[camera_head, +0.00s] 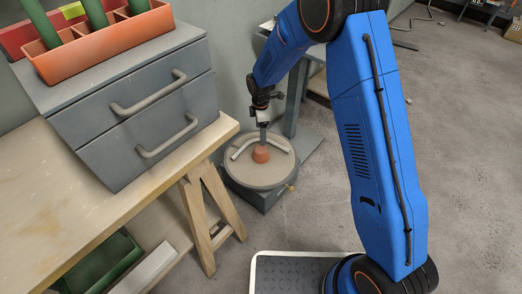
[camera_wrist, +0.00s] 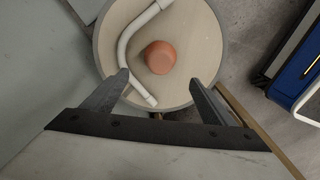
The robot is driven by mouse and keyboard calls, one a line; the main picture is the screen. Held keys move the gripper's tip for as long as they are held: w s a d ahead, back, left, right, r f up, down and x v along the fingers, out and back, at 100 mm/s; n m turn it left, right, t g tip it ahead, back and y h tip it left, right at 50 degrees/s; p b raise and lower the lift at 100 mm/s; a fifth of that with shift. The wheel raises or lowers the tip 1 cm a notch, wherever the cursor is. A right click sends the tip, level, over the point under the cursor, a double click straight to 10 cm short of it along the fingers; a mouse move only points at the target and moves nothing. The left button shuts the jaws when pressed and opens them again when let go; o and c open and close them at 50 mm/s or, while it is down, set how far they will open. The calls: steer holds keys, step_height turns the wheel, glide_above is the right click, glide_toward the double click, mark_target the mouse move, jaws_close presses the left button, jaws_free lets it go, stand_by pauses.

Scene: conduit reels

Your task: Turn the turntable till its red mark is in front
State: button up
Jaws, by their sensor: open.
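The turntable (camera_head: 260,175) is a round beige disc on a grey base, standing on the floor beyond the bench's right end. An orange-red knob (camera_head: 261,154) stands near the middle of the disc. A bent white pipe (camera_head: 240,148) lies on the disc beside the knob. My gripper (camera_head: 263,136) points down above the turntable. In the wrist view the open gripper (camera_wrist: 159,77) shows nothing between its fingers, with the knob (camera_wrist: 160,57) ahead of the gap and the pipe (camera_wrist: 124,44) near the left finger. I cannot make out a separate red mark on the disc.
A wooden bench (camera_head: 100,200) with a grey drawer unit (camera_head: 150,115) stands left of the turntable. An orange tray (camera_head: 105,45) with green cylinders sits on the unit. A green bin (camera_head: 105,262) is below the bench. The floor at right is mostly clear.

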mark_target(261, 149)
step_height(261, 149, down, 13)
steer(key=shift+f, duration=0.1)
stand_by(0.4)
steer(key=c, duration=1.5)
